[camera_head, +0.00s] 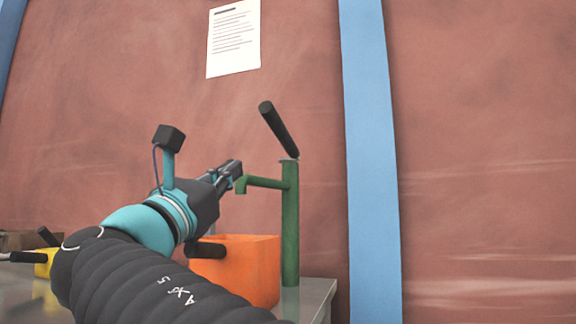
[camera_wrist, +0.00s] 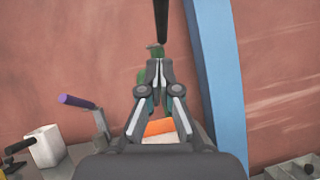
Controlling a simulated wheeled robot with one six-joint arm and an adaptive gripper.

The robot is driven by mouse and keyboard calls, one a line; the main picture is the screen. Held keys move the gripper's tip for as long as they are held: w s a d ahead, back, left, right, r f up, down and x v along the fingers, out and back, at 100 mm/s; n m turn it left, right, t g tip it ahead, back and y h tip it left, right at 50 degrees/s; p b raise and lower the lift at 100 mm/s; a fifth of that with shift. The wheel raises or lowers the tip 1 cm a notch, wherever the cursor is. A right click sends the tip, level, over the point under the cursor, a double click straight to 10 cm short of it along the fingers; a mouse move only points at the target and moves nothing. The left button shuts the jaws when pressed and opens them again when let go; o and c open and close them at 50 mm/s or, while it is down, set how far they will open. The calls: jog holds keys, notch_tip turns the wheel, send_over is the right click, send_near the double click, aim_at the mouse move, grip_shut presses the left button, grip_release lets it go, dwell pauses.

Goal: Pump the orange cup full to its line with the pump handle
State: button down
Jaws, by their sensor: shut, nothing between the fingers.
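The orange cup (camera_head: 252,268), box-shaped with a black handle, stands on the grey table under the spout of the green pump. Its inside and line are hidden. Part of the cup also shows between my fingers in the wrist view (camera_wrist: 158,127). The green pump post (camera_head: 290,225) stands at the cup's right. The black pump handle (camera_head: 279,130) is raised, tilting up and left from the post top. It also shows in the wrist view (camera_wrist: 161,20), beyond my fingertips. My gripper (camera_head: 236,167) is shut and empty, close to the spout in the picture and lower than the handle.
The table (camera_head: 316,292) ends just right of the pump. A yellow container (camera_head: 43,265) stands at the left. A blue wall post (camera_head: 372,160) rises behind.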

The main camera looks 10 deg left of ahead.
aim_at(264, 116)
jog(key=x, duration=0.3)
jog(key=r+p+x, duration=0.1)
jog(key=x, duration=0.3)
jog(key=s+x, duration=0.1)
jog(key=x, duration=0.2)
jog(key=shift+w+d+r+p, duration=0.2)
jog(key=shift+w+r+p, duration=0.15)
jog(key=shift+r, duration=0.15)
jog(key=shift+w+d+r, duration=0.1)
jog(key=shift+d+r, duration=0.05)
jog(key=shift+r, duration=0.55)
jog(key=shift+p, duration=0.3)
notch_tip(264, 116, up, 3)
jog(key=p, duration=0.5)
jog(key=shift+w+g+y, duration=0.15)
jog(key=shift+g+y, duration=0.15)
jog(key=shift+r+p, duration=0.2)
jog(key=shift+p, duration=0.2)
jog(key=shift+r, duration=0.1)
